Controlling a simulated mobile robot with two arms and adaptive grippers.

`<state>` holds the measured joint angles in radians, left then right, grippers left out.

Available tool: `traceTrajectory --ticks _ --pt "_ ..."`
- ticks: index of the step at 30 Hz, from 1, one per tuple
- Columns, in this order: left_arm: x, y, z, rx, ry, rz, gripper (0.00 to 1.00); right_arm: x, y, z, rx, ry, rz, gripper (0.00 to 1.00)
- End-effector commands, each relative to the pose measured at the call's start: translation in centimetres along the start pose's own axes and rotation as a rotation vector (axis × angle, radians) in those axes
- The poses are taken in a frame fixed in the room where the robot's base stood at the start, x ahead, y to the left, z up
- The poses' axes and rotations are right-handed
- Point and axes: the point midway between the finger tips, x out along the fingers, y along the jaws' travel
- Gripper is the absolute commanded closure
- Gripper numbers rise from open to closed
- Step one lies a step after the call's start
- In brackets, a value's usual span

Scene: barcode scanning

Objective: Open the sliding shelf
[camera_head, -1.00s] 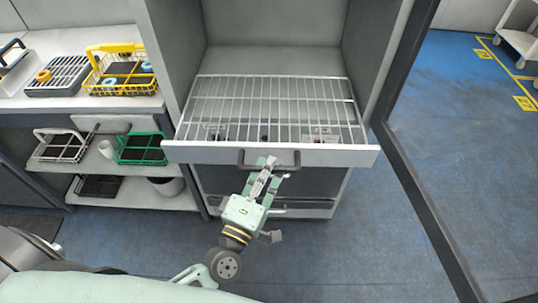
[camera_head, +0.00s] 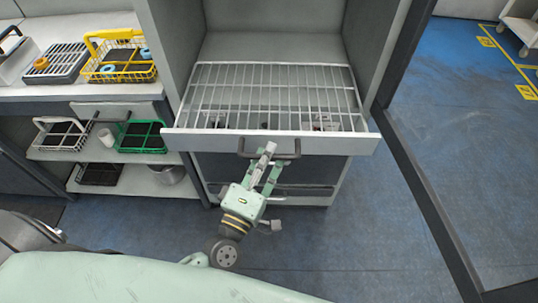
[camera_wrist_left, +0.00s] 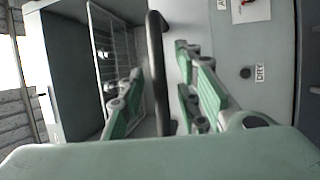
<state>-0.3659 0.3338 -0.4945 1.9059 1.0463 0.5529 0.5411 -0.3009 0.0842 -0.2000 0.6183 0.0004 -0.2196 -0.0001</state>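The sliding shelf is a wire rack with a pale front panel (camera_head: 335,145) and a dark bar handle (camera_head: 297,152). It stands pulled out of the tall grey cabinet in the head view. My left gripper (camera_head: 268,158) is at the middle of the handle. In the left wrist view the handle (camera_wrist_left: 156,60) runs between the two green fingers of my left gripper (camera_wrist_left: 160,98). The fingers are spread, with a gap to the handle on both sides. My right gripper is not in view.
A yellow basket (camera_head: 95,52) stands on the counter at the left. A green basket (camera_head: 128,138) and a white-handled basket (camera_head: 45,132) are on the shelf below. The cabinet's open door (camera_head: 425,190) stands at the right. Blue floor (camera_head: 465,170) beyond it is clear.

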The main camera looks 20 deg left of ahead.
Motion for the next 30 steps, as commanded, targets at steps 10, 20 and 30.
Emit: traceTrajectory --ticks 10,20,30 --pt "-6.8 -0.2 0.1 0.001 -0.004 -0.007 0.69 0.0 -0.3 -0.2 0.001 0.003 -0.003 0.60" --pt "-11.3 -0.1 0.0 -0.001 -0.001 -0.002 0.69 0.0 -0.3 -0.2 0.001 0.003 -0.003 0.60" --pt "-11.6 0.0 0.1 -0.002 -0.002 -0.001 0.69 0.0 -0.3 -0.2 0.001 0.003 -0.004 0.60"
